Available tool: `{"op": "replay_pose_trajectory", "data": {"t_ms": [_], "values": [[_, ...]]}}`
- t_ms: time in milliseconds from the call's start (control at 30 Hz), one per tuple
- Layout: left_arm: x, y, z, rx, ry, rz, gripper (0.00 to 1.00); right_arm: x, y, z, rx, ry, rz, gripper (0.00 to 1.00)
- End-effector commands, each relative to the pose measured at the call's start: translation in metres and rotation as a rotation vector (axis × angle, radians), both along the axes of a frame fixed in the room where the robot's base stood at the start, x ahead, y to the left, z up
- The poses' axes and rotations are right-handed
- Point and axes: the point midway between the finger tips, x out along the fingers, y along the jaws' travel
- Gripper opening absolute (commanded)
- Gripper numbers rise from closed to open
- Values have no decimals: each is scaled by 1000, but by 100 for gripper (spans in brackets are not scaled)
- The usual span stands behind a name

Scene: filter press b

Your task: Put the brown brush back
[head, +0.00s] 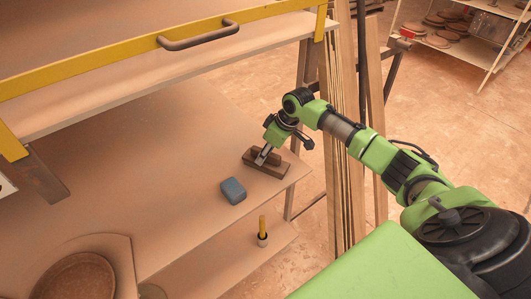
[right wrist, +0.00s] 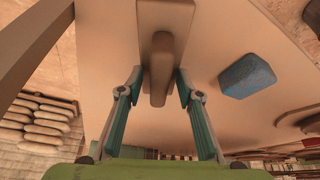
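The brown brush (head: 277,171) is a flat block with a raised handle, lying on the wooden shelf near its right corner. In the right wrist view its handle (right wrist: 160,72) is between the two fingers of my right gripper (right wrist: 160,90). A narrow gap shows on each side of the handle, so the fingers look open around it, not clamped. In the head view my right gripper (head: 265,154) comes down onto the brush from above and hides part of it. My left gripper is in neither view.
A blue-grey block (head: 233,190) lies on the shelf close to the brush; it also shows in the right wrist view (right wrist: 247,76). A yellow-handled tool (head: 262,228) stands lower down. A yellow-edged upper board (head: 100,62) with a dark handle (head: 198,36) overhangs the back.

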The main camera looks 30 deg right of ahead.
Motion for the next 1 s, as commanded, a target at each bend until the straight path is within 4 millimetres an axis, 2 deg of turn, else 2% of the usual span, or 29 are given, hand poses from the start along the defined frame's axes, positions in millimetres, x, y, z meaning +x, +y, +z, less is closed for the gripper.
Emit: {"op": "replay_pose_trajectory", "data": {"t_ms": [200,333,700,833,1000], "values": [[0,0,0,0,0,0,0,0,0,3,0,-1,0,33],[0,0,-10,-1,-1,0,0,-3,-3,10,-1,-4,1,33],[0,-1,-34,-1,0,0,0,-74,-39,9,-6,4,1,33],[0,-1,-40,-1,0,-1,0,-92,-48,10,-5,3,1,33],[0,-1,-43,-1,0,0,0,-105,-54,11,-1,3,0,33]]}}
